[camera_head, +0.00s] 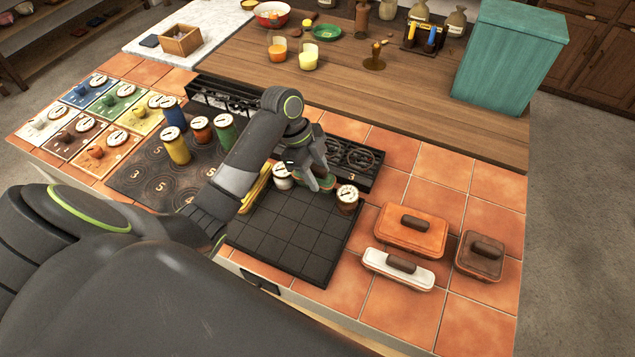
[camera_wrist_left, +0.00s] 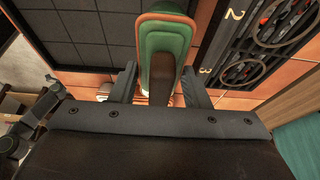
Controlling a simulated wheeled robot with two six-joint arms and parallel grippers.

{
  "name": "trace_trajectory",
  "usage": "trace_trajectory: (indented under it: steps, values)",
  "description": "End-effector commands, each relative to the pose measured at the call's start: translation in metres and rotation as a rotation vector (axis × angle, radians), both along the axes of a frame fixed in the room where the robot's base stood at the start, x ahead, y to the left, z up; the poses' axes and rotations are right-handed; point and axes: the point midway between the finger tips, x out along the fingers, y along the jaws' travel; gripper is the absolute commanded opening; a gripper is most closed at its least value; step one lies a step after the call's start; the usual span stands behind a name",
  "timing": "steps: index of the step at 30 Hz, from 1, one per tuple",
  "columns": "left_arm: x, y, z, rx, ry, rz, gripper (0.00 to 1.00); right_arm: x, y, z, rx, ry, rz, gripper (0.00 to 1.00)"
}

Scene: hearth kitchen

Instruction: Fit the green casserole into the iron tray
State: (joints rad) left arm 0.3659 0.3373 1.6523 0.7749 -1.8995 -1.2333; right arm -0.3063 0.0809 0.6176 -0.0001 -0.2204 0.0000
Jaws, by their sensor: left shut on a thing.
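The iron tray (camera_head: 290,238), black with a grid of squares, lies on the orange tiled counter. It also shows at upper left in the wrist view (camera_wrist_left: 88,30). The green casserole (camera_wrist_left: 165,42) has a brown handle and an orange-brown rim. My left gripper (camera_head: 318,184) is shut on that handle, its fingers on either side of it in the wrist view (camera_wrist_left: 158,86). The casserole is at the tray's far edge, mostly hidden by the gripper in the head view (camera_head: 326,182). I cannot tell whether it touches the tray.
A yellow piece (camera_head: 256,188) lies at the tray's left edge. A white dial pot (camera_head: 282,177) and a brown one (camera_head: 346,201) stand close to the gripper. Orange (camera_head: 410,232), white (camera_head: 398,268) and brown (camera_head: 480,256) casseroles stand right of the tray. Much of the tray looks clear.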

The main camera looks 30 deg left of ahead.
Motion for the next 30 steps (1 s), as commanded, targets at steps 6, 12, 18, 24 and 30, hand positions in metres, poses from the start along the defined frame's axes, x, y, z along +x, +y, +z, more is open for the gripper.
trace_trajectory:
  steps: [6, 12, 18, 24, 30]
  values:
    - [0.000, 0.000, -0.017, -0.001, 0.001, 0.001, 0.13, 0.002, -0.001, 0.003, -0.001, -0.003, 0.001, 0.64]
    - [0.000, -0.001, -0.044, -0.001, 0.001, 0.000, 0.13, 0.006, -0.001, 0.006, -0.002, -0.008, 0.003, 0.64]
    - [0.001, 0.000, -0.046, 0.000, -0.003, -0.001, 0.13, 0.007, -0.001, 0.005, -0.002, -0.009, 0.003, 0.64]
    - [0.000, 0.000, -0.048, 0.001, -0.002, 0.000, 0.47, 0.007, -0.001, 0.004, -0.002, -0.010, 0.002, 0.64]
    - [0.000, 0.000, -0.048, 0.001, -0.001, -0.001, 0.64, 0.007, 0.001, 0.004, 0.001, -0.010, 0.002, 0.64]
